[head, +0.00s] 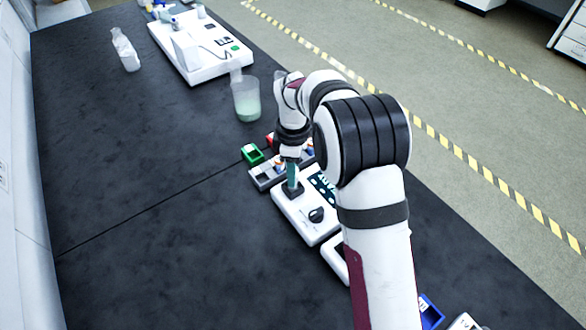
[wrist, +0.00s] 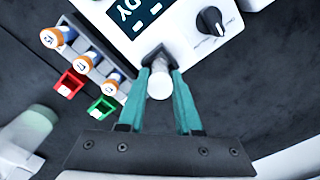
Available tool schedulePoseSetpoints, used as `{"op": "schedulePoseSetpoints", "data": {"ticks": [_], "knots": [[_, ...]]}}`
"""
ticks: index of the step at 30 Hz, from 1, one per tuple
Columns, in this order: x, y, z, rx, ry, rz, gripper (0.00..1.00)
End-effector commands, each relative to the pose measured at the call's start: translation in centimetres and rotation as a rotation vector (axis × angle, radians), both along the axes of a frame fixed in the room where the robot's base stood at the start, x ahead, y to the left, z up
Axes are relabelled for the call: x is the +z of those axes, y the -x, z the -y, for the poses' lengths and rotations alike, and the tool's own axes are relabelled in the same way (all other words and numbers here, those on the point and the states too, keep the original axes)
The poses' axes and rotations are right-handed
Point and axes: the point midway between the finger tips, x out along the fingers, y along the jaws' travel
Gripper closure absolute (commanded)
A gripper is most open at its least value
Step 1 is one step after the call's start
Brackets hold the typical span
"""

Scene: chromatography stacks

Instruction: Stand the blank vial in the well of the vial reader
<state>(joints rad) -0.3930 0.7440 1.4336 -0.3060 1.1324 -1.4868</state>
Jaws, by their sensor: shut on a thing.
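The vial reader (head: 309,222) is a white box with a dark display and a black knob. It also shows at the top of the wrist view (wrist: 205,48). Its black square well (head: 293,192) is right under my gripper (head: 292,178). In the wrist view my teal fingers (wrist: 159,85) are shut on a white-capped vial, the blank vial (wrist: 159,83), which looks upright. The dark well (wrist: 156,54) shows just beyond the vial. The vial's lower end is hidden, so I cannot tell how deep it sits in the well.
A grey rack (wrist: 104,58) with several orange-ringed vials stands beside the reader. Red (wrist: 69,84) and green (wrist: 103,108) holders adjoin it. A beaker (head: 246,101), a clear bottle (head: 125,50) and a white instrument (head: 200,45) stand farther back. The left of the bench is clear.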

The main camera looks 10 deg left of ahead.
Motion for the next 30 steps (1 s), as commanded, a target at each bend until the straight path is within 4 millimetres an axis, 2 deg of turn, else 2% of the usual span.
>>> {"op": "schedulePoseSetpoints", "data": {"ticks": [30], "knots": [[-1.9, 0.0, 0.0, 0.000, 0.000, 0.000, 1.00]]}}
